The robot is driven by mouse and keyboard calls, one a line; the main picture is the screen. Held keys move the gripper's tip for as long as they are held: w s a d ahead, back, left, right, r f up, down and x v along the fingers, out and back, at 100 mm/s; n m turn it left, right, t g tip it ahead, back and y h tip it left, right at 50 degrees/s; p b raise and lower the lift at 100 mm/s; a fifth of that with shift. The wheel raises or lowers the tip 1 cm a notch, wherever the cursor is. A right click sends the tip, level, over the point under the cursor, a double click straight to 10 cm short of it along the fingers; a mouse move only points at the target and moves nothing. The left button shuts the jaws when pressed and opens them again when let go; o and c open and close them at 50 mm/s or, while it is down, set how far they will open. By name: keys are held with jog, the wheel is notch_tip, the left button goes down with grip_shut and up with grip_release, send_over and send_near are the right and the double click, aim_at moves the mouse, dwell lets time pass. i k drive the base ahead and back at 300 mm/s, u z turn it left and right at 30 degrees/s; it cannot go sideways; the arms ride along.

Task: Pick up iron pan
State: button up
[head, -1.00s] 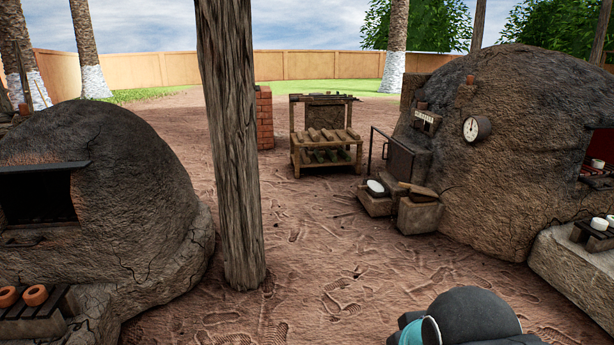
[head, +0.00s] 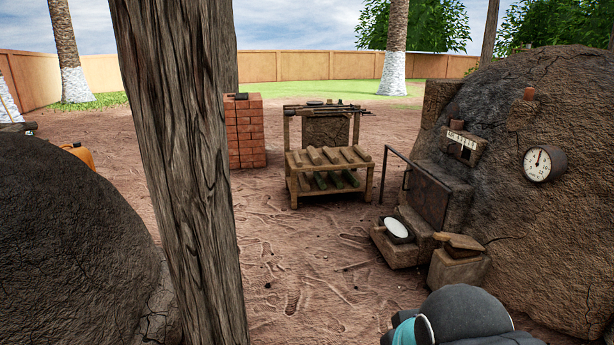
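I cannot make out the iron pan for certain. A small dark item (head: 240,96) lies on top of the brick pillar (head: 245,135), too small to identify. Several dark, flat or long items (head: 325,105) lie on the top of the wooden rack (head: 292,185), also too small to name. A round white thing with a dark rim (head: 398,229) leans by the right kiln's door; I cannot tell whether it is a pan. My gripper is not in view; only a dark and teal part of my own arm shows at the bottom right.
A thick wooden post (head: 185,170) stands close on the left, beside a dark mud kiln (head: 70,240). A large mud kiln (head: 540,215) with a dial (head: 544,163) fills the right. A stone block (head: 457,268) stands before it. Open dirt ground (head: 310,260) lies between post and kiln.

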aim_at(397, 230)
jog(key=i, duration=3.6)
jog(key=z, duration=2.65)
